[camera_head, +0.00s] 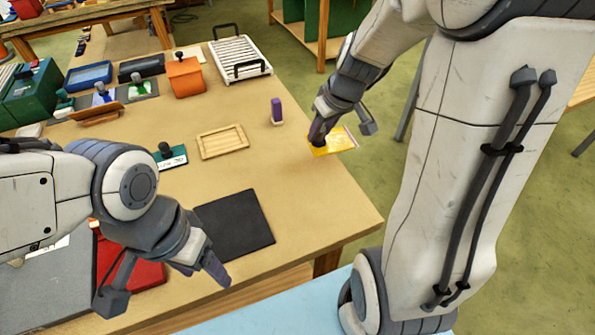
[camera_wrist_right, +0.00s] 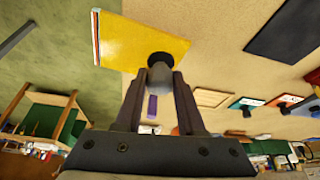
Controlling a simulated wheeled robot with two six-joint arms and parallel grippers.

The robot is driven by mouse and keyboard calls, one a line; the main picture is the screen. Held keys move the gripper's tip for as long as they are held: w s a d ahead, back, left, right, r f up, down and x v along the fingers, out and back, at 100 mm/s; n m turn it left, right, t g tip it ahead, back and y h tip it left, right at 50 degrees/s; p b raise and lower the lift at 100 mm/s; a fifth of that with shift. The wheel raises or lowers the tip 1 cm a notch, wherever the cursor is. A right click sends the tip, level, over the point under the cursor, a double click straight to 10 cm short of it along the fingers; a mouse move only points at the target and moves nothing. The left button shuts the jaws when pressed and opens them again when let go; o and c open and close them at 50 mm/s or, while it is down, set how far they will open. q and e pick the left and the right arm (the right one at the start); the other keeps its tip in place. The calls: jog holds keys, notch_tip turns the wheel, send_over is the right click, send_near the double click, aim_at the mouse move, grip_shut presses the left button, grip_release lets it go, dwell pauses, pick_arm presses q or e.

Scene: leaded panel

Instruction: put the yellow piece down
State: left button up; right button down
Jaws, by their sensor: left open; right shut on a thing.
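The yellow piece (camera_head: 338,143) is a flat plate at the right edge of the table in the head view. In the right wrist view the yellow piece (camera_wrist_right: 135,42) carries a dark round knob (camera_wrist_right: 160,68). My right gripper (camera_head: 342,125) is shut on this knob; the fingers also show in the wrist view (camera_wrist_right: 160,80). The plate appears to be above the tabletop, partly past its edge; the exact gap is unclear. My left gripper (camera_head: 165,285) is open and empty over the front left of the table.
On the table (camera_head: 300,205) are a black square mat (camera_head: 235,226), a wooden tray (camera_head: 222,141), a purple-topped piece (camera_head: 277,112), a green piece with a knob (camera_head: 172,158), an orange box (camera_head: 185,78) and a white rack (camera_head: 238,58). Bare tabletop lies between the mat and the right edge.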

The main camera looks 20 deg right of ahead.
aim_at(329, 148)
jog(key=shift+s+d+r+n+y+b, duration=0.3)
jog(key=shift+s+d+r+n+b, duration=0.3)
jog(key=shift+s+d+r+b, duration=0.5)
jog(key=shift+a, duration=0.35)
jog(key=w+a+f+p, duration=0.1)
jog(key=w+a+f, duration=0.2)
jog(key=w+a+f+p, duration=0.1)
jog(key=w+a+f, duration=0.2)
jog(key=w+a, duration=0.1)
jog(key=shift+w+a+f, duration=0.15)
jog(key=shift+w+a, duration=0.05)
jog(key=shift+w+a+f, duration=0.1)
jog(key=shift+f, duration=0.2)
pick_arm(q)
jog(key=shift+f+b, duration=0.35)
jog(key=shift+f, duration=0.95)
pick_arm(e)
jog(key=shift+f, duration=1.8)
